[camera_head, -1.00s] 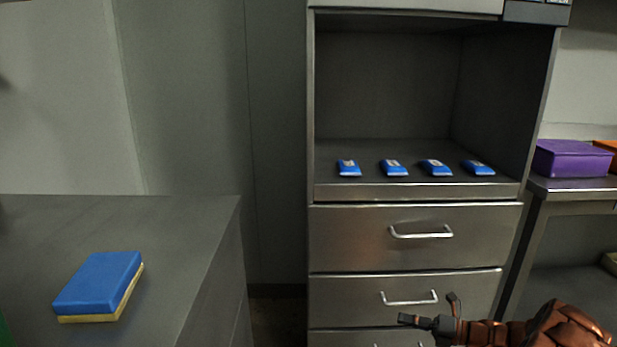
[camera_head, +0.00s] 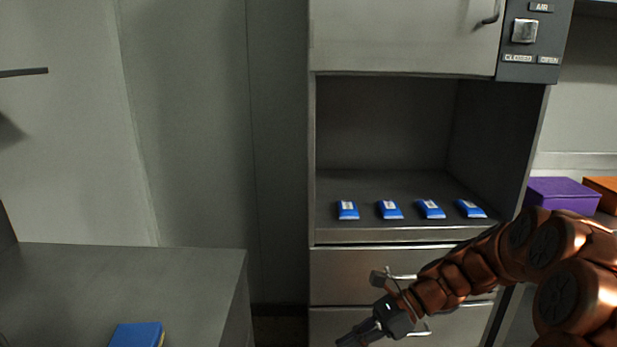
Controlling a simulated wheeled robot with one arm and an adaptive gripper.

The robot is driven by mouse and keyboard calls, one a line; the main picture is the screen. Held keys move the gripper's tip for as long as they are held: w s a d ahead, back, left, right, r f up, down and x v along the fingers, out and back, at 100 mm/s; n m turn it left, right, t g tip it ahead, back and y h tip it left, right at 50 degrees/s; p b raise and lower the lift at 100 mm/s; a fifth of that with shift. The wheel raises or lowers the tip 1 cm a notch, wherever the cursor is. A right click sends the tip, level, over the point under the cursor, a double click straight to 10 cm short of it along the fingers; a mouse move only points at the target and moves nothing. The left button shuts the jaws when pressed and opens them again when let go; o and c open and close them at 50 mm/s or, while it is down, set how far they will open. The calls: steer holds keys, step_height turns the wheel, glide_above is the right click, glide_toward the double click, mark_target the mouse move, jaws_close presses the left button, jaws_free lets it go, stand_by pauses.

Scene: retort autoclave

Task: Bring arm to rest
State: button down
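My arm (camera_head: 478,268) is copper-coloured and comes in from the right edge, in front of the cabinet drawers. My gripper (camera_head: 362,308) is at its end, low in the picture, pointing down and left. Its two dark fingers look spread apart, one toward the upper side and one toward the lower left. I see nothing between them. It hangs in front of the drawer handles, which it partly hides; I cannot tell how close it is to them.
Several blue packets (camera_head: 390,209) lie in a row on the open cabinet shelf (camera_head: 370,236). A grey counter (camera_head: 120,285) at left bears a blue and yellow sponge (camera_head: 137,335). A purple box (camera_head: 560,194) stands at right. A control panel (camera_head: 524,45) is above.

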steer(key=s+r+n+g+h+p, duration=0.1)
steer(key=s+r+n+h+p, duration=0.65)
steer(key=s, duration=0.65)
steer(key=s+d+r+n+t+h+p, duration=0.2)
steer(key=s+d+r+n+h+p, duration=0.2)
steer(key=s+d+r+n+p, duration=0.5)
steer(key=shift+s+d+r+n, duration=0.35)
steer(key=shift+s+d+r, duration=0.25)
steer(key=shift+s+r, duration=0.7)
steer(key=shift+s+f, duration=0.1)
